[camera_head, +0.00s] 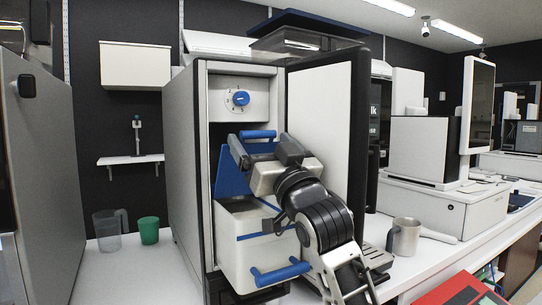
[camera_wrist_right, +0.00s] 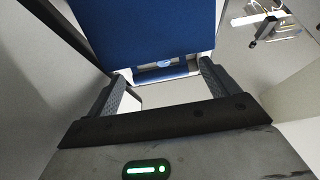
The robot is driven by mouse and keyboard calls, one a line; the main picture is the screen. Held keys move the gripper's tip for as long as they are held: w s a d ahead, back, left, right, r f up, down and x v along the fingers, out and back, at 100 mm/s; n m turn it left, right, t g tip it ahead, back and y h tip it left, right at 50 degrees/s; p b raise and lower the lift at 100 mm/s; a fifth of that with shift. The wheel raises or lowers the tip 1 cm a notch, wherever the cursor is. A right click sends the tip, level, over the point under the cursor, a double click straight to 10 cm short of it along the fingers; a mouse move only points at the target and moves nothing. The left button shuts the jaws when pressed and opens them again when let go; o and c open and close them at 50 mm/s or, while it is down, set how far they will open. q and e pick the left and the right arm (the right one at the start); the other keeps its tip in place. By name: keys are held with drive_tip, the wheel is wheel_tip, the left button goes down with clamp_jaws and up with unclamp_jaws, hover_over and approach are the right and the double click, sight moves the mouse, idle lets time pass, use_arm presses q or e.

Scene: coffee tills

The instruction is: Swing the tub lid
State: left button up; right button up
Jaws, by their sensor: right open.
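A white tub (camera_head: 245,222) with a blue rim and a blue front handle (camera_head: 280,272) sticks out of the open front of a grey machine. Its blue lid (camera_head: 232,173) stands tilted up at the back of the tub, with a blue bar (camera_head: 258,134) near its top. My right gripper (camera_head: 263,148) is open in front of the lid, above the tub, and hides part of both. In the right wrist view the lid (camera_wrist_right: 150,32) fills the space ahead, beyond the open fingertips (camera_wrist_right: 160,80). Whether a finger touches it I cannot tell. My left gripper is not in view.
The machine's door (camera_head: 328,112) stands open to the right of the tub. A blue dial (camera_head: 241,98) sits above the opening. A clear jug (camera_head: 109,230) and a green cup (camera_head: 149,230) stand left on the counter; a metal pitcher (camera_head: 405,237) stands right.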

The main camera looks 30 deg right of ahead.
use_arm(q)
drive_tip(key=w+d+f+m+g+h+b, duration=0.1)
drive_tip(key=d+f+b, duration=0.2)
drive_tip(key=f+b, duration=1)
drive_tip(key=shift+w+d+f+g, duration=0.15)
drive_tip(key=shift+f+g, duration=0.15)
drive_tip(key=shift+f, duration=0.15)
use_arm(e)
drive_tip(key=v, duration=1.5)
drive_tip(key=shift+s+f, duration=0.2)
drive_tip(key=shift+s, duration=0.15)
